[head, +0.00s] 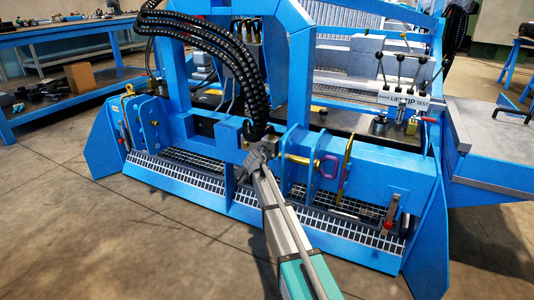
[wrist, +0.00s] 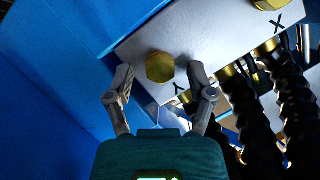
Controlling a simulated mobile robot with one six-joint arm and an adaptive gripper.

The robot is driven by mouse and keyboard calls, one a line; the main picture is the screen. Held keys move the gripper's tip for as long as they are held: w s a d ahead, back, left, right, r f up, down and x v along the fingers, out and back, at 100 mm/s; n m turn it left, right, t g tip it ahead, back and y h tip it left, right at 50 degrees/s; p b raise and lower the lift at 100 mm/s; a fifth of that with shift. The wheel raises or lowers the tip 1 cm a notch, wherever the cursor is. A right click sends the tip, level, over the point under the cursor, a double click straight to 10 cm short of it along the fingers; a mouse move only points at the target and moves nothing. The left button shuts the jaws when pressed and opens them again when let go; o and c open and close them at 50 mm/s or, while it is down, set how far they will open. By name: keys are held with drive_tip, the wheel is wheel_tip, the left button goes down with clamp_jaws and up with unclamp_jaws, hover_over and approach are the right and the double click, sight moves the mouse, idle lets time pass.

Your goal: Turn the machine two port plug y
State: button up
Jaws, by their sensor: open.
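In the wrist view a brass hex plug (wrist: 160,67) sits on a grey metal block (wrist: 205,40), with a mark that looks like a Y beside it, partly covered by my right finger. My gripper (wrist: 160,78) is open, its two fingers on either side of this plug; I cannot tell whether they touch it. A second brass plug (wrist: 268,4) is cut off at the top right, beside an X mark. In the head view my gripper (head: 258,156) is at the middle of the blue machine (head: 385,170), and the plugs cannot be made out.
Black ribbed hoses (wrist: 245,110) with brass fittings run close to the right finger. A blue wall (wrist: 50,80) fills the left of the wrist view. In the head view, thick black hoses (head: 235,60) hang above my gripper, and a purple handle (head: 328,166) is to its right.

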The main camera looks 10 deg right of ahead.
idle(0.3)
drive_tip(key=s+a+r+n+g+h+p, duration=0.2)
drive_tip(key=s+a+r+n+g+h, duration=0.15)
drive_tip(key=s+a+n+h, duration=0.55)
drive_tip(key=s+d+f+n+g+y, duration=0.1)
drive_tip(key=s+d+f+g+y, duration=0.2)
drive_tip(key=s, duration=0.7)
drive_tip(key=s+d+f+n+g+y, duration=0.1)
drive_tip(key=s+d+f+g+y, duration=0.3)
drive_tip(key=s+d+f+y, duration=0.2)
drive_tip(key=shift+s+d+f, duration=0.25)
drive_tip(key=shift+s+f, duration=1.05)
drive_tip(key=shift+s, duration=0.75)
idle(0.4)
drive_tip(key=shift+r, duration=0.1)
idle(0.4)
